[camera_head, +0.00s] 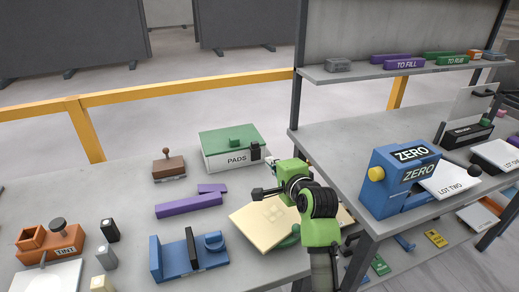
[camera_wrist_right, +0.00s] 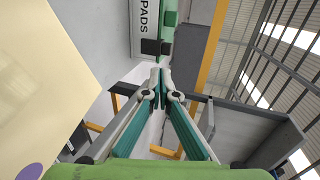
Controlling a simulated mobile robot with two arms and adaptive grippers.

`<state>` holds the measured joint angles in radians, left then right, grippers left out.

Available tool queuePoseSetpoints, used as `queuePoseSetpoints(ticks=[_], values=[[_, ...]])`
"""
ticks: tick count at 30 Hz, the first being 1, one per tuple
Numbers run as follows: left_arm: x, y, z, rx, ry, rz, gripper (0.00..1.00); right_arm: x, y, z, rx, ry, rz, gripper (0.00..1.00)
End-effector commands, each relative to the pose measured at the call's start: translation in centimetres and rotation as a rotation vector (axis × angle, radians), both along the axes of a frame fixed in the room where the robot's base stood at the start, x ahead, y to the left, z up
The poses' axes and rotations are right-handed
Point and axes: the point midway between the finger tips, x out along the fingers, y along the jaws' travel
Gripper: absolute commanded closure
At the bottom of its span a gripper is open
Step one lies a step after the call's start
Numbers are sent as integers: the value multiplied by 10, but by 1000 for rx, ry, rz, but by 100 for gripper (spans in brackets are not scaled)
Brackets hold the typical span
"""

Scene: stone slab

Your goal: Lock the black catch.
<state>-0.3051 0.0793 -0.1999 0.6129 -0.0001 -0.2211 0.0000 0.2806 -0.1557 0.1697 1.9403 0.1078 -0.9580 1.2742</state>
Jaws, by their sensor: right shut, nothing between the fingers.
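The pads box (camera_head: 228,159) has a white body marked PADS and a green lid (camera_head: 226,139) lying on top. The black catch (camera_head: 255,152) is at the right end of the box's front, by the lid edge. In the right wrist view, the catch (camera_wrist_right: 151,47) shows as dark blocks just beyond my fingertips. I cannot tell whether it is locked. My right gripper (camera_head: 271,161) is shut and empty, close to the catch. In the wrist view, its fingertips (camera_wrist_right: 160,76) meet just short of the catch; touching is unclear. My left gripper is out of view.
A cream board (camera_head: 262,229) lies under my right arm. A purple block (camera_head: 188,205), a brown stamp (camera_head: 169,166) and a blue fixture (camera_head: 188,256) stand left of it. The blue ZERO device (camera_head: 393,184) is on the higher bench at right.

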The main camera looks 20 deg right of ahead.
Motion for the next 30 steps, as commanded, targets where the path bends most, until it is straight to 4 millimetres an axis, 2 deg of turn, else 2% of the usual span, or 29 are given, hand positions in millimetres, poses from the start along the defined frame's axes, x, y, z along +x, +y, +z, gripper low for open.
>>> queuePoseSetpoints(ticks=[6,13,18,24,30], values=[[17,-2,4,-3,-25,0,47,37,1,-11,0,2,0,100],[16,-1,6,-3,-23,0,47,71,2,-22,-1,2,0,100],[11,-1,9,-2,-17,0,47,93,3,-20,-1,-1,0,100],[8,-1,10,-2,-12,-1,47,106,3,-21,0,-1,-1,100],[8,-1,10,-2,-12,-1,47,108,3,-22,1,0,-1,100]])
